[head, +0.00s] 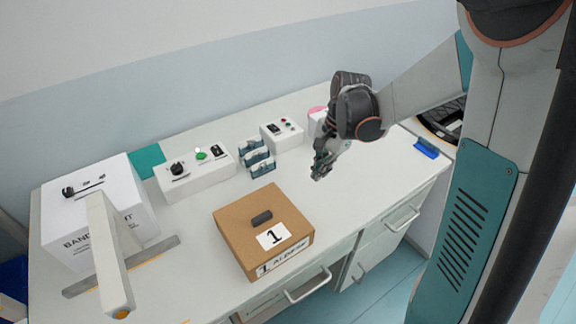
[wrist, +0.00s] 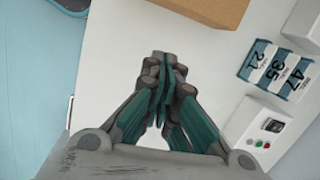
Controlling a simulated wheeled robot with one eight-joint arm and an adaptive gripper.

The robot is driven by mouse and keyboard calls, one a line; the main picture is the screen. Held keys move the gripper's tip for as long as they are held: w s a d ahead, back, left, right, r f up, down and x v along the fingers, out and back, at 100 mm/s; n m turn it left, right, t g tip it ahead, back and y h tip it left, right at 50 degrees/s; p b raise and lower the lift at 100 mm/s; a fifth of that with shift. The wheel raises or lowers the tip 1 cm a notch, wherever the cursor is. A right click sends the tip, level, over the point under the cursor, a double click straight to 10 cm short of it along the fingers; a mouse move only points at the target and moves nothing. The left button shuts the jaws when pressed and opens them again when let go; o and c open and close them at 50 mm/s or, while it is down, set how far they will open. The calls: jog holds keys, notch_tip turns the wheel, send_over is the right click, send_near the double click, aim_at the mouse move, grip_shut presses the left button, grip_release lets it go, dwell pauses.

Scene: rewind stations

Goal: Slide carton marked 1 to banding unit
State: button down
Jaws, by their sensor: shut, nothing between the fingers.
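The carton marked 1 (head: 240,216) is a brown box lying flat on the white bench, with a white "1" label on top and another label on its front side. A small dark cylinder (head: 261,218) lies on its top. The banding unit (head: 92,215) is a white box at the left end of the bench, with a pale arm in front of it. My gripper (head: 318,176) is shut and empty above the bench, to the right of the carton and apart from it. In the wrist view the carton (wrist: 195,10) shows at the top edge, beyond the closed fingertips (wrist: 166,62).
A white control box (head: 196,180) with a knob and green button stands behind the carton. Several blue numbered holders (head: 257,160) and a smaller button box (head: 283,136) stand at the back. A blue object (head: 426,148) lies at right. The bench around my gripper is clear.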

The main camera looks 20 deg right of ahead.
jog(key=shift+m+g, duration=0.4)
jog(key=shift+m, duration=0.4)
jog(key=b+x, duration=0.1)
jog(key=x, duration=0.3)
jog(key=w+x, duration=0.1)
jog(key=x, duration=0.3)
jog(key=d+b+x, duration=0.1)
jog(key=x, duration=0.3)
jog(key=shift+w+f+b, duration=0.1)
jog(key=shift+f+b, duration=0.25)
jog(key=shift+f, duration=0.15)
jog(key=a, duration=0.1)
jog(key=s+a, duration=0.1)
jog(key=a, duration=0.1)
jog(key=shift+b, duration=0.4)
jog(key=shift+s+a, duration=0.15)
jog(key=shift+a, duration=0.3)
